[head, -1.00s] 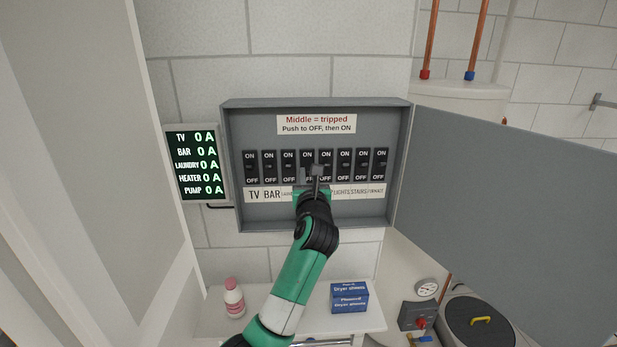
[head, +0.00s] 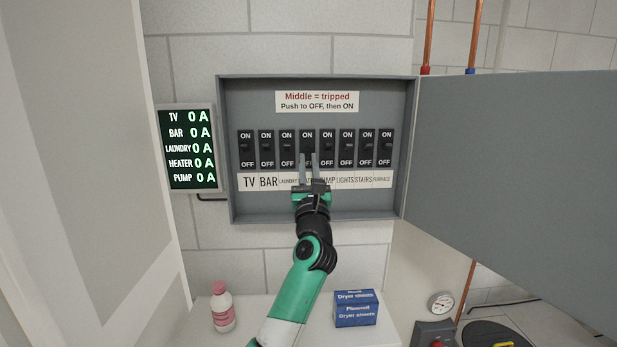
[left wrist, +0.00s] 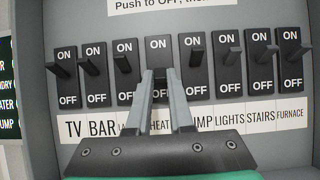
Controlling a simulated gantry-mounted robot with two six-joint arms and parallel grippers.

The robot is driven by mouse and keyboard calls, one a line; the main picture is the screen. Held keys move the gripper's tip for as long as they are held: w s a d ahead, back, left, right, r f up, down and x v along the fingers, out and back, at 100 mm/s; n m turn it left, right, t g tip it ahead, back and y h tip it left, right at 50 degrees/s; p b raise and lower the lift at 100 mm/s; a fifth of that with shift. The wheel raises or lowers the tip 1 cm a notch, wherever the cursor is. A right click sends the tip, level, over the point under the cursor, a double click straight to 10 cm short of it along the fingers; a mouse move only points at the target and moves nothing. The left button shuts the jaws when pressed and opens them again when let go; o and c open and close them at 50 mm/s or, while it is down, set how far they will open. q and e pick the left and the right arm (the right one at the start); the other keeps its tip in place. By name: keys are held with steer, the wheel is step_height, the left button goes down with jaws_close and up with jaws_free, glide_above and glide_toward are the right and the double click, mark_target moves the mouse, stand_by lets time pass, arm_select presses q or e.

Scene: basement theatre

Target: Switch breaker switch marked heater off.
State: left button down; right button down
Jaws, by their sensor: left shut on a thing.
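The breaker switch marked heater (head: 307,139) is the fourth from the left in the row. It also shows in the left wrist view (left wrist: 159,46), above a label reading "HEAT", partly covered by a finger. My left gripper (head: 309,157) is at the lower half of this switch. In the left wrist view its two fingers (left wrist: 160,75) reach up to the switch, one on each side of its dark lever, and are shut on it. The fingers largely hide the lever, so I cannot tell its exact position. My right gripper is not in view.
Neighbouring switches stand close on both sides: laundry (head: 287,147) and pump (head: 327,147). The open panel door (head: 510,170) fills the right side. A current display (head: 188,148) reads 0 A on every line. A bottle (head: 223,309) and blue box (head: 355,308) stand below.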

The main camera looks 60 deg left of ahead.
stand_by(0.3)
arm_select(q)
steer(key=c, duration=0.8)
jaws_free()
steer(key=v, duration=1.1)
steer(key=shift+s+d+f, duration=0.15)
steer(key=shift+d, duration=0.05)
